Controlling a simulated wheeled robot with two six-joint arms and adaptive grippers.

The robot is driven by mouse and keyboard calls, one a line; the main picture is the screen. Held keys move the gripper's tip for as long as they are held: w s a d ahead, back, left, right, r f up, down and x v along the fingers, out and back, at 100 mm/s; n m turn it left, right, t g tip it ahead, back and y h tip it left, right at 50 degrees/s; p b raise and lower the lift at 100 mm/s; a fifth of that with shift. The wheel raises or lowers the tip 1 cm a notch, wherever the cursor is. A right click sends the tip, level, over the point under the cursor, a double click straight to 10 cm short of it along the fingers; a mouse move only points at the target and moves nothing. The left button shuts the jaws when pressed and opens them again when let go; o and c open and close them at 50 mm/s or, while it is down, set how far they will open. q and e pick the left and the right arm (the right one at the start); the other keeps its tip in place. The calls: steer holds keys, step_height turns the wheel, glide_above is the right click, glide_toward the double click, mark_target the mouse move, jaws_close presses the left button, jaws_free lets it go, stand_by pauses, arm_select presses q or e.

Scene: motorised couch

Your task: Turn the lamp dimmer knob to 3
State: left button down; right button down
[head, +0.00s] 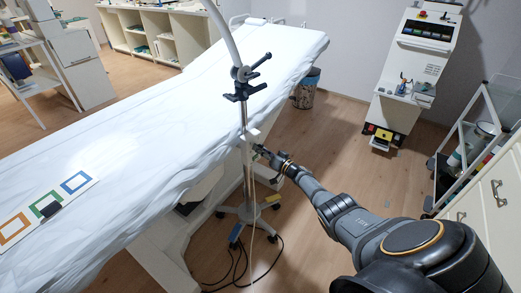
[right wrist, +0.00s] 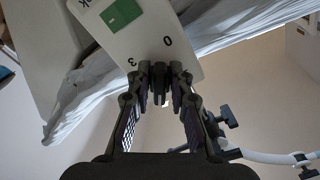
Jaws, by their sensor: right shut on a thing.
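The lamp stand (head: 245,165) rises beside the couch, with a small white dimmer box (head: 253,134) on its pole. My right gripper (head: 262,150) reaches the box from the right. In the right wrist view, the white dimmer panel (right wrist: 147,40) carries a green square and the marks "0" and "3". My right gripper (right wrist: 160,82) is shut on the dark dimmer knob (right wrist: 159,72) at the panel's lower edge. The fingers hide most of the knob, so I cannot tell where its pointer stands. My left gripper is not in view.
The couch (head: 120,140), under a white sheet, lies left of the lamp. Black cables (head: 236,262) lie by the wheeled lamp base. A white machine (head: 413,75) stands at the back right, a trolley (head: 470,150) at the right. The floor between is clear.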

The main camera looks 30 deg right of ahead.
steer(key=shift+s+f+m, duration=0.1)
steer(key=shift+f+m, duration=0.05)
steer(key=shift+m, duration=1.05)
steer(key=shift+a, duration=0.1)
steer(key=c, duration=1.5)
jaws_free()
steer(key=o, duration=0.3)
steer(key=v, duration=1.2)
